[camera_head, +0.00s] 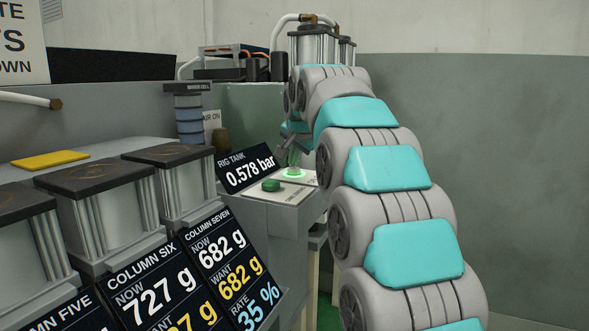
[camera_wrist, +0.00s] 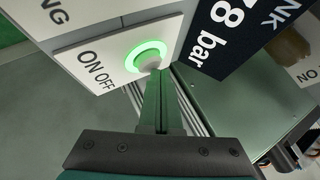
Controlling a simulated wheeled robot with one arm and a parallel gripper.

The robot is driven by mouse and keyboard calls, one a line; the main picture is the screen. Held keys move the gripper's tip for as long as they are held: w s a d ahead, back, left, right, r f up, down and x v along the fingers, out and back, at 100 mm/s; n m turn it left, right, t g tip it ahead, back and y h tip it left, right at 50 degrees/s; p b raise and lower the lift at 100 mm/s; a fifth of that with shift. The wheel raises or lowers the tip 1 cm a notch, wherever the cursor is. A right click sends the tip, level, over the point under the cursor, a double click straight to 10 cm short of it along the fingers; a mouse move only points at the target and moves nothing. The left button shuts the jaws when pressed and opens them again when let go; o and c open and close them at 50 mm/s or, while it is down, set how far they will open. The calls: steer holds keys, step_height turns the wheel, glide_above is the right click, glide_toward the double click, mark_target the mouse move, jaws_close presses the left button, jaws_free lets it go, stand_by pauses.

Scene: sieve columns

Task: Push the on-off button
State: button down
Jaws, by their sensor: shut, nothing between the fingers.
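The on-off button (camera_wrist: 143,54) is a pale round button with a glowing green ring, on a white plate (camera_wrist: 92,50) marked "ON OFF". In the head view the glowing ring (camera_head: 294,175) shows on top of a grey housing. My gripper (camera_wrist: 159,76) is shut and empty. Its fingertips overlap the lower right edge of the ring in the wrist view. In the head view my gripper (camera_head: 293,160) is just above the ring, partly hidden by my arm. I cannot tell whether the tips touch the button.
A dark green button (camera_head: 271,186) sits left of the glowing one on the housing. The "RIG TANK" display (camera_head: 248,170) reads 0.578 bar and stands close behind. Column displays (camera_head: 228,260) and dark-topped columns (camera_head: 175,155) stand at the left. A plain green-grey wall is at the right.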

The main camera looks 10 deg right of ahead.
mark_target(294, 171)
steer(key=shift+f, duration=0.25)
steer(key=shift+r, duration=0.1)
stand_by(0.3)
steer(key=shift+r+p, duration=0.4)
steer(key=shift+r, duration=0.25)
steer(key=shift+r+p, duration=2.25)
steer(key=shift+r, duration=0.7)
steer(key=shift+s+f, duration=0.1)
